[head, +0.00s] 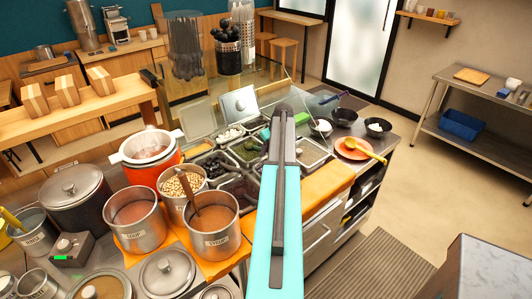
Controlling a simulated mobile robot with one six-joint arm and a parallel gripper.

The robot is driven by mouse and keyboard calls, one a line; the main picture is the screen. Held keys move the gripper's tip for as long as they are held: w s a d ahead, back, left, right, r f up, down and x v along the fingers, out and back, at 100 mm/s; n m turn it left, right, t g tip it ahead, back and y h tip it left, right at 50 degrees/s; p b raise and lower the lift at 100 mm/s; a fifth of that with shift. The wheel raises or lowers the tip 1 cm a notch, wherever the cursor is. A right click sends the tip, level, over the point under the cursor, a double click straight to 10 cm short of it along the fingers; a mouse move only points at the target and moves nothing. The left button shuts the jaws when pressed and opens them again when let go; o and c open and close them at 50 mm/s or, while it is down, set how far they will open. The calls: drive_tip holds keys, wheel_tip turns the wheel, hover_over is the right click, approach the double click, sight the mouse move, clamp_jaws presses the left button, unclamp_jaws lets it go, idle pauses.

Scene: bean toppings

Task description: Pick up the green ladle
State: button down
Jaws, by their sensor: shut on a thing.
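My turquoise and dark grey arm rises through the middle of the head view and covers part of the topping counter. The jaws at its end do not show, so whatever they hold is hidden. I cannot make out a green ladle for certain. A slim dark handle with a greenish end (336,97) shows near the dark bowls, too small to identify. Yellow-green handles (12,220) stick out of a metal pot at the far left. A yellow ladle (362,148) lies across an orange plate (350,154) on the right.
Topping bins (246,150) sit under a glass guard behind my arm. A syrup pot (210,238), a soup pot (134,232), a bean pot (181,183) and a lidded pot (72,186) crowd the left. Dark bowls (344,117) stand at the right. Open floor lies beyond the counter.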

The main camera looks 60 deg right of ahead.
wheel_tip(320, 180, up, 27)
drive_tip(key=b, duration=0.7)
drive_tip(key=shift+f, duration=0.15)
idle(0.5)
